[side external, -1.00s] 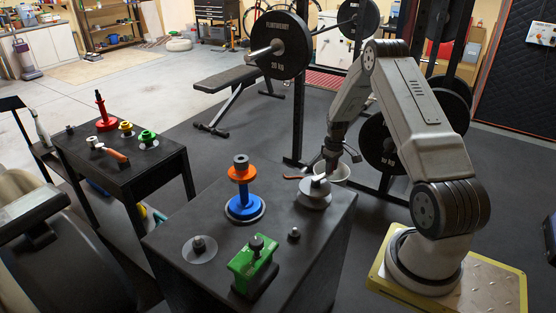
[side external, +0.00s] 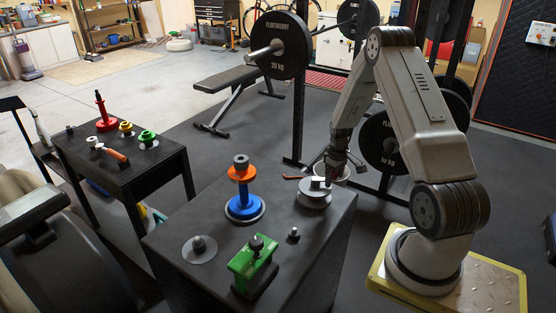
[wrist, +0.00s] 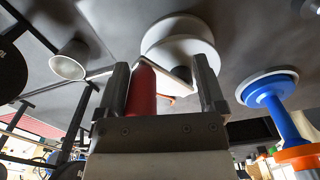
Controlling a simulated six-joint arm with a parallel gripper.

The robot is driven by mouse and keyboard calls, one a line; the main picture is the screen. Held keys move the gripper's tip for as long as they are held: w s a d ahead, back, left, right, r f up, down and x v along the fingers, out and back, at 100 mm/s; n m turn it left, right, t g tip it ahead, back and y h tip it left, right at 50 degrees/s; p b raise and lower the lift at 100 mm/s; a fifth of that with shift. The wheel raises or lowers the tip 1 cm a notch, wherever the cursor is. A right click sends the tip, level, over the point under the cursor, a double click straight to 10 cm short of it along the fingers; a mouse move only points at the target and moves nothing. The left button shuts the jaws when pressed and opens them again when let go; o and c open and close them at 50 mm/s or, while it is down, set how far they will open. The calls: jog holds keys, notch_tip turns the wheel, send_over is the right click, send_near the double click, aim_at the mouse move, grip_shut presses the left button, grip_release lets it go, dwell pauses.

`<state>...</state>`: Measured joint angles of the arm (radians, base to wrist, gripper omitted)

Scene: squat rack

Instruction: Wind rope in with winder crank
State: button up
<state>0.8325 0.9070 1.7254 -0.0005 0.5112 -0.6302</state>
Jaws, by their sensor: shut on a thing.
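The winder (side external: 313,199) is a pale grey round drum at the back right of the black table. In the wrist view its white disc (wrist: 180,40) shows beyond my fingers, with a pale crank arm (wrist: 180,73) reaching toward them. My gripper (wrist: 161,66) is shut on the red crank handle (wrist: 142,92), which lies close along the left finger. In the side view my gripper (side external: 336,172) is at the right of the drum, and the handle there is hidden. I cannot make out the rope clearly.
A white cup (side external: 342,172) stands close behind my gripper. A blue and orange spool stand (side external: 243,204), a green clamp-like block (side external: 252,262) and a grey disc with a knob (side external: 200,250) share the table. A squat rack stands behind.

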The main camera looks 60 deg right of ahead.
jog(key=o, duration=0.4)
jog(key=shift+w+a, duration=0.15)
jog(key=shift+a, duration=0.1)
jog(key=shift+c, duration=1.1)
jog(key=shift+w+d+r, duration=0.1)
jog(key=shift+r, duration=0.35)
notch_tip(320, 180, up, 6)
